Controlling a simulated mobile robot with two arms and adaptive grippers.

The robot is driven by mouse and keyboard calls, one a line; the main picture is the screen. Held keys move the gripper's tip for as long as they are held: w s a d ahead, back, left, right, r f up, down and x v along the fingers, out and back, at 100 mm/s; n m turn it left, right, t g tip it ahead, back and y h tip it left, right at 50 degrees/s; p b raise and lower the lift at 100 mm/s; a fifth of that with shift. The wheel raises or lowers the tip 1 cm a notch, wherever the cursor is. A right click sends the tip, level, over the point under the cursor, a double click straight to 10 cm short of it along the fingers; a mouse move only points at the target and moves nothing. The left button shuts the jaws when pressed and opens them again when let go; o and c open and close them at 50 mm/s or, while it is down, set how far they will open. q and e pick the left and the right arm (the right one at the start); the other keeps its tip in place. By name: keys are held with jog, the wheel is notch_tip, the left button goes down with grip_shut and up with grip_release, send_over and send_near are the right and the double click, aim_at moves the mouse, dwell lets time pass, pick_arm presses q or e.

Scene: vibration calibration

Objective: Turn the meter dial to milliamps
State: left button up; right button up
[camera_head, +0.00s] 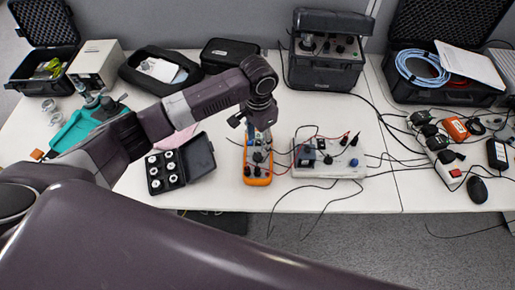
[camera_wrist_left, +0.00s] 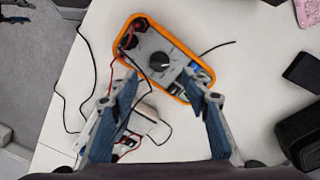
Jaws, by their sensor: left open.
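The orange-edged multimeter (camera_head: 258,178) lies face up on the white table, with leads plugged into it. In the left wrist view the meter (camera_wrist_left: 190,45) shows a grey face with a round black dial (camera_wrist_left: 160,61) at its middle. A pale pointer mark on the dial shows, but the scale lettering is too small to read. My left gripper (camera_head: 258,130) is over the meter's far end in the head view. In the left wrist view its two blue fingers (camera_wrist_left: 162,82) are spread apart, with nothing between them, and the dial lies beyond their tips.
A white device with knobs (camera_head: 345,170) sits right of the meter, with loose cables around it. An open black case of round weights (camera_head: 168,188) is at the left. A black instrument case (camera_head: 326,70) stands behind. The table's front edge is near the meter.

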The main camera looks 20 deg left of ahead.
aim_at(259, 154)
pick_arm(q)
jog(key=f, duration=0.4)
jog(key=shift+d+f, duration=0.15)
jog(key=shift+d, duration=0.05)
notch_tip(259, 154, down, 2)
jog(key=shift+a+f+p, duration=0.1)
jog(key=shift+a+p, duration=0.05)
jog(key=shift+p, duration=0.2)
jog(key=c, duration=1.2)
jog(key=shift+o, duration=0.2)
pick_arm(e)
jog(key=shift+w+d+r, duration=0.15)
jog(key=shift+d+r, duration=0.3)
jog(key=shift+d, duration=0.35)
jog(key=shift+r, duration=0.1)
pick_arm(q)
jog(key=m+p, duration=0.1)
jog(key=m, duration=0.2)
jog(key=shift+m+p, duration=0.3)
jog(key=shift+p, duration=0.1)
jog(key=shift+m+p, duration=0.4)
jog(key=shift+m, duration=1.6)
pick_arm(e)
jog(key=shift+a+r, duration=0.25)
jog(key=shift+r, duration=0.95)
